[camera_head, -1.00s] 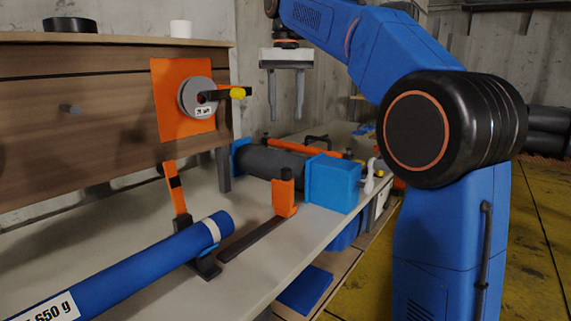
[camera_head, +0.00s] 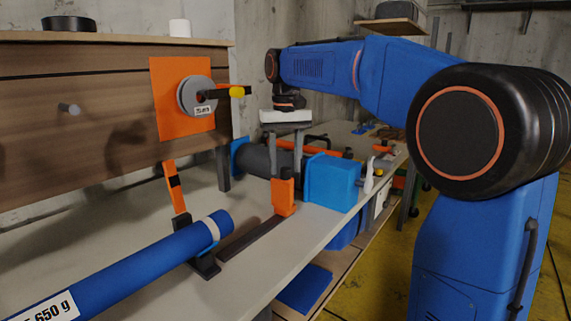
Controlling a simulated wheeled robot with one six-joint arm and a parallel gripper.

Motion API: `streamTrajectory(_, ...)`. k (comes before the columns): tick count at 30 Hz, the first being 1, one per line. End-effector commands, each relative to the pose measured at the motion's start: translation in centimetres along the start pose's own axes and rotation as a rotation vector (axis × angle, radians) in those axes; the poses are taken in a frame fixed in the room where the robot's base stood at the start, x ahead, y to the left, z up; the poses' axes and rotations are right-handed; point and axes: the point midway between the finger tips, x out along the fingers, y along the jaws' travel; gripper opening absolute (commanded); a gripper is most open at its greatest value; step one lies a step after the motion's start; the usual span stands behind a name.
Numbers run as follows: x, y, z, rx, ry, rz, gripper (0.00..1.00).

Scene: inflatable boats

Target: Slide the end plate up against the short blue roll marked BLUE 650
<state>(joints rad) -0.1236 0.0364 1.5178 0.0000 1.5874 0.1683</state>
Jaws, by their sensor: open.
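The blue roll (camera_head: 140,268) lies at the lower left on the grey bench. Its label reads "650 g" at the left edge, and the rest is cut off. A pale band circles its near right end. The orange end plate (camera_head: 284,200) with a dark knob on top stands upright on a dark rail (camera_head: 250,241), right of the roll's end with a clear gap between. My gripper (camera_head: 286,176) is open and points down at the end plate. Its two fingers show on either side of the knob; I cannot tell whether they touch it.
A dark grey roll (camera_head: 255,160) and a blue block (camera_head: 332,183) lie behind the end plate. A thin orange upright (camera_head: 174,188) stands beside the blue roll. A wooden panel with an orange plate (camera_head: 168,122) and a grey dial rises at the left. The bench front is bare.

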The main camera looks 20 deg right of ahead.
Motion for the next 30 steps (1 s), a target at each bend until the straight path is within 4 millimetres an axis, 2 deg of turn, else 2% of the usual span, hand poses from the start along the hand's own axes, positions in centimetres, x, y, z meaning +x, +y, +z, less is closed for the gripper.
streamTrajectory(10, 0.4, 0.0, 0.0, 0.0, 0.0, 0.0, 0.43)
streamTrajectory(11, 0.4, 0.0, 0.0, 0.0, 0.0, 0.0, 0.38)
streamTrajectory(15, 0.4, 0.0, 0.0, 0.0, 0.0, 0.0, 0.05)
streamTrajectory(16, 0.4, 0.0, 0.0, 0.0, 0.0, 0.0, 0.0)
streamTrajectory(23, 0.3, -0.3, 0.3, -0.001, 0.0, 0.0, 0.0)
streamTrajectory(30, 0.3, -3.0, 2.4, -0.005, 0.001, -0.001, 0.0)
